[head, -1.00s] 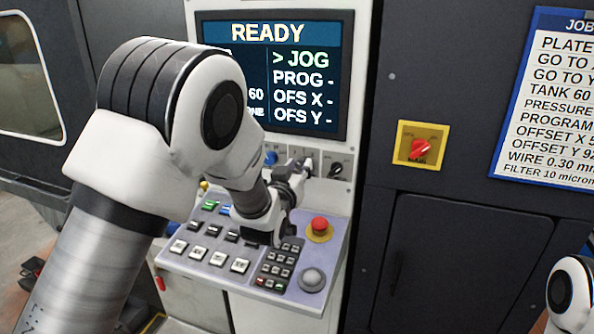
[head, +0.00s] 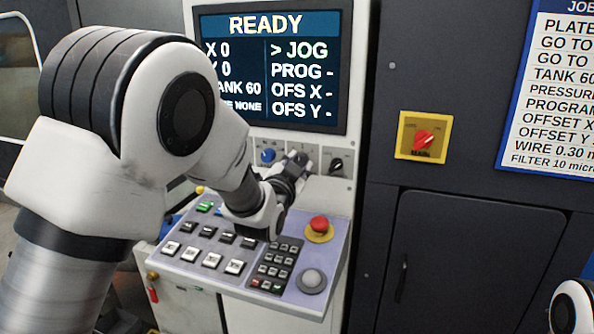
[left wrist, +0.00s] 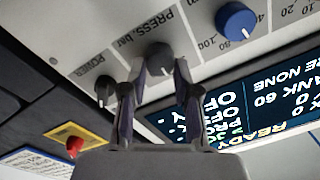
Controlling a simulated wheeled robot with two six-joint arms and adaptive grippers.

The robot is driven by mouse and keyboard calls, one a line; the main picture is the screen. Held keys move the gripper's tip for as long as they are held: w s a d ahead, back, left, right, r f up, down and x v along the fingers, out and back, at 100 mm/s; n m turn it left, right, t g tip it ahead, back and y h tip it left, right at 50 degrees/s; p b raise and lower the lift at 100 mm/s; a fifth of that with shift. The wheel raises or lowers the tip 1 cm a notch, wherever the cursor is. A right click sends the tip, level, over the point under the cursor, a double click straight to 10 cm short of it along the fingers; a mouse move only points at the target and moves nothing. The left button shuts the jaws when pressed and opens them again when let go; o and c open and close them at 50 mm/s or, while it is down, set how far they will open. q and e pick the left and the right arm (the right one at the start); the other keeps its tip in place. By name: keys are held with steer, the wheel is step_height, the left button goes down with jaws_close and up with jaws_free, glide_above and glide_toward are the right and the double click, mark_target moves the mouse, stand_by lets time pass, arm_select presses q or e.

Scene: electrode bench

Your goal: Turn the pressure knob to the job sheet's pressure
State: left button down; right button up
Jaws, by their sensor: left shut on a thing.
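In the head view my left gripper (head: 297,168) is at the knob row below the screen and largely hides the knob. The knob's pointer and exact setting cannot be read. The job sheet (head: 552,95) is at the upper right; its pressure line is cut off at the picture edge, so the value is out of view. My right gripper is not in view.
A blue knob (left wrist: 237,20) and the black power knob (left wrist: 104,90) flank the pressure knob. The screen (head: 270,70) reads READY. The keypad panel with a red emergency button (head: 319,224) lies below. A red main switch (head: 423,138) is to the right.

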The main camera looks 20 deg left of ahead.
arm_select(q)
steer(key=shift+r, duration=0.1)
stand_by(0.4)
steer(key=c, duration=1.2)
jaws_free()
steer(key=o, duration=0.4)
steer(key=shift+w, duration=0.2)
steer(key=shift+c, duration=0.2)
steer(key=shift+w+a+f, duration=0.1)
steer(key=shift+w+f, duration=0.1)
steer(key=shift+f, duration=0.1)
steer(key=shift+s+r, duration=0.1)
steer(key=shift+s, duration=0.25)
steer(key=s, duration=1.1)
steer(key=shift+s+f, duration=0.15)
steer(key=shift+f, duration=0.15)
